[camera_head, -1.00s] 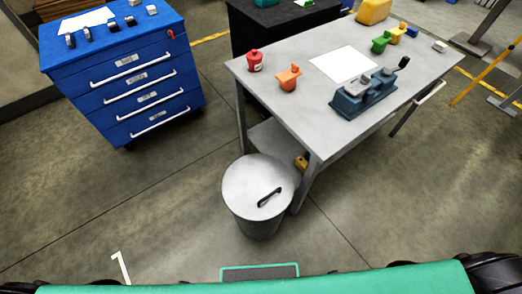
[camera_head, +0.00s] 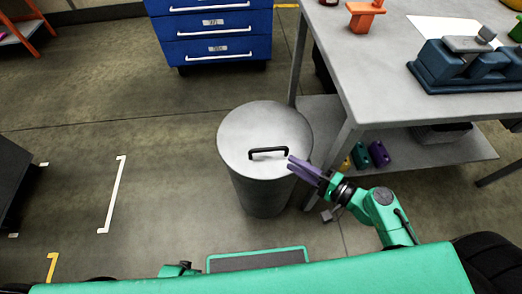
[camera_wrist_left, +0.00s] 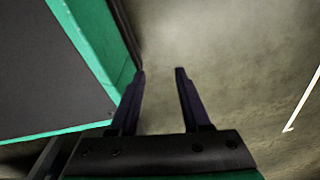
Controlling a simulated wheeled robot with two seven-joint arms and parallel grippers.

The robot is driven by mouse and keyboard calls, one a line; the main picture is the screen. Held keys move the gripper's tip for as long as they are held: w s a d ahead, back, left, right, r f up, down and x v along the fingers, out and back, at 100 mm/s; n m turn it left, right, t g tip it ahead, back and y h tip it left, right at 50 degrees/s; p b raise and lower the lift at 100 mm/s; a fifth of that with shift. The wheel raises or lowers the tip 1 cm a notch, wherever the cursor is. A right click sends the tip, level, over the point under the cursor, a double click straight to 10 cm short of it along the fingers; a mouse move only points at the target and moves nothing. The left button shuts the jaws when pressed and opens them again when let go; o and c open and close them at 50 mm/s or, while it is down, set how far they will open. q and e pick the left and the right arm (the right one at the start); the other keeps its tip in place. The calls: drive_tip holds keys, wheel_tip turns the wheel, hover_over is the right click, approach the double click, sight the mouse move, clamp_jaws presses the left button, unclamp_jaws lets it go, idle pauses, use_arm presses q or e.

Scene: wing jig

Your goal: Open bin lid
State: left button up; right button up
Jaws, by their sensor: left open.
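The grey round bin (camera_head: 262,195) stands on the floor in front of the workbench. Its flat lid (camera_head: 245,125) is on it and closed, with a black bar handle (camera_head: 268,152) on top. My right gripper (camera_head: 291,162), with purple fingers, reaches in from the right over the lid's right edge. Its fingertips are close to the right end of the handle, and I see no clear grip on it. Its two fingers look close together from here, so their opening is unclear. My left gripper (camera_wrist_left: 160,72) is open and empty above bare floor in the left wrist view.
The grey workbench (camera_head: 390,80) stands right of the bin, its leg close by. Its lower shelf (camera_head: 455,155) holds small coloured parts. A blue drawer cabinet (camera_head: 215,48) is behind. Floor left of the bin is clear.

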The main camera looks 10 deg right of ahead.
sight(261, 145)
drive_tip(key=p+x, duration=0.1)
drive_tip(key=x, duration=1.2)
drive_tip(key=shift+d, duration=0.1)
use_arm(q)
drive_tip(key=s, duration=0.3)
drive_tip(key=shift+s+a, duration=0.1)
drive_tip(key=shift+a, duration=0.25)
drive_tip(key=shift+f, duration=0.1)
use_arm(e)
clamp_jaws()
drive_tip(key=shift+f, duration=0.1)
